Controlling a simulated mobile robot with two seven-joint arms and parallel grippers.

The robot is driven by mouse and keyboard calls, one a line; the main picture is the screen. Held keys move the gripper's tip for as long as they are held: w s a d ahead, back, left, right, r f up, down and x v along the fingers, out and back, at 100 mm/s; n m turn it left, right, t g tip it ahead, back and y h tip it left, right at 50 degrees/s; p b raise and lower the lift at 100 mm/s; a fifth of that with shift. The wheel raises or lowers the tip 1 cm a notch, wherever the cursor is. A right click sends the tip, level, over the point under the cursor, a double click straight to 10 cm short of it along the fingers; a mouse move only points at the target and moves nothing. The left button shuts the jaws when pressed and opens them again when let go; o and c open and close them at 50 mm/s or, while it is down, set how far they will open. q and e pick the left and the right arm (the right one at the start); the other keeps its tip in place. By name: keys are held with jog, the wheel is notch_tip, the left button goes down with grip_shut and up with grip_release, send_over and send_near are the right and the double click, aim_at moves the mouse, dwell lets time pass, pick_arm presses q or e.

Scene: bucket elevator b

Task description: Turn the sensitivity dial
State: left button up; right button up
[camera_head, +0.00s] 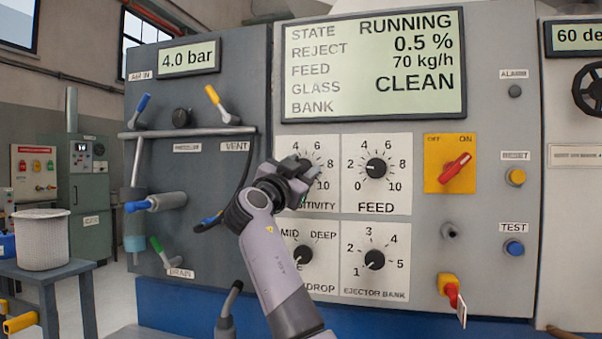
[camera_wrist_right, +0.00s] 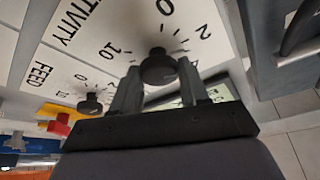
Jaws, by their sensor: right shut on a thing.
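The sensitivity dial is a dark round knob on a white scale plate (camera_head: 328,154) at the upper left of the dial group. In the head view my right gripper (camera_head: 304,168) covers the knob and part of the word SENSITIVITY. In the right wrist view the black knob (camera_wrist_right: 158,66) sits between the two fingertips of my right gripper (camera_wrist_right: 160,80), which is shut on it. The pointer's exact setting is hidden. My left gripper is not in view.
The feed dial (camera_head: 376,168) is close on the right; the ejector bank dial (camera_head: 374,260) and drop dial (camera_head: 301,255) are below. A red switch (camera_head: 455,167) is farther right. A hose and blue-handled valve (camera_head: 208,221) lie left of my arm. The display (camera_head: 372,65) is above.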

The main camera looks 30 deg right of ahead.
jog(key=shift+m+g+p, duration=0.4)
jog(key=shift+m+g, duration=0.2)
jog(key=shift+m, duration=1)
jog(key=shift+f, duration=0.1)
jog(key=o, duration=1)
jog(key=shift+a, duration=0.15)
jog(key=b+v, duration=0.1)
jog(key=v, duration=0.6)
